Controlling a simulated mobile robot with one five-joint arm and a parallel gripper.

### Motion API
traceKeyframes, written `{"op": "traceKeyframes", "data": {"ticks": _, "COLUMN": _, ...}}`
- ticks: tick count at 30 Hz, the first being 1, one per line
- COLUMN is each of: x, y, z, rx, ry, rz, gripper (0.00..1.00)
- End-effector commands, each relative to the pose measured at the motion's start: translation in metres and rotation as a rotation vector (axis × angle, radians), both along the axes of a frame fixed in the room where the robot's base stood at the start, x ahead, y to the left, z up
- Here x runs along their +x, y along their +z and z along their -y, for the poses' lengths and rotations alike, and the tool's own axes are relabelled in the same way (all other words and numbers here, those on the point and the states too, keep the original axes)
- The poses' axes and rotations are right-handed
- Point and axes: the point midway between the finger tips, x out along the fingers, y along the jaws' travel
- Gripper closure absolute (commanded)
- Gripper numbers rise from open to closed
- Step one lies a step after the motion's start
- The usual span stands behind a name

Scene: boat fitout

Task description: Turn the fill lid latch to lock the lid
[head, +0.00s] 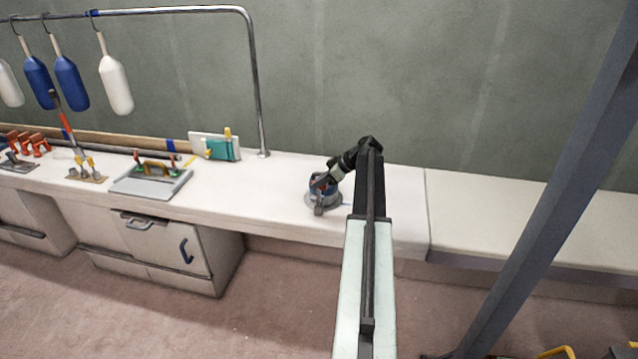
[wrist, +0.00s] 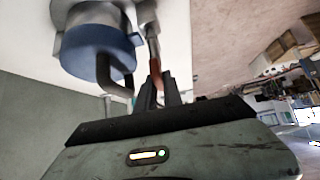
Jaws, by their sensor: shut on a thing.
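The fill fitting with its blue lid (head: 325,186) stands on the white counter, left of my arm in the head view. In the wrist view, the round grey housing and blue lid (wrist: 98,52) fill the upper left. The latch (wrist: 157,72) is a metal rod with a red-brown grip, beside the lid. My gripper (wrist: 164,92) is shut on the latch's red-brown part, with its dark fingers on either side. In the head view, my gripper (head: 320,190) is at the fitting, and its fingertips are too small to make out. How the latch meets the lid is partly hidden.
The white counter (head: 270,185) is clear around the fitting. To the left stand a grey tray (head: 150,184), a teal block on a board (head: 218,150) and a metal rail (head: 255,90). Bottle-shaped fenders (head: 115,85) hang from the rail. A grey post (head: 560,180) crosses the right side.

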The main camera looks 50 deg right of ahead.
Motion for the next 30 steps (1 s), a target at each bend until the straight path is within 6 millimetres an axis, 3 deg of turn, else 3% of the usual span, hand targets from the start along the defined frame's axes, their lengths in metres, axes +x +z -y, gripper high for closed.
{"op": "traceKeyframes", "data": {"ticks": 30, "x": 0.0019, "y": 0.001, "z": -0.0032, "rx": -0.003, "ry": -0.927, "rz": 0.005, "gripper": 1.0}}
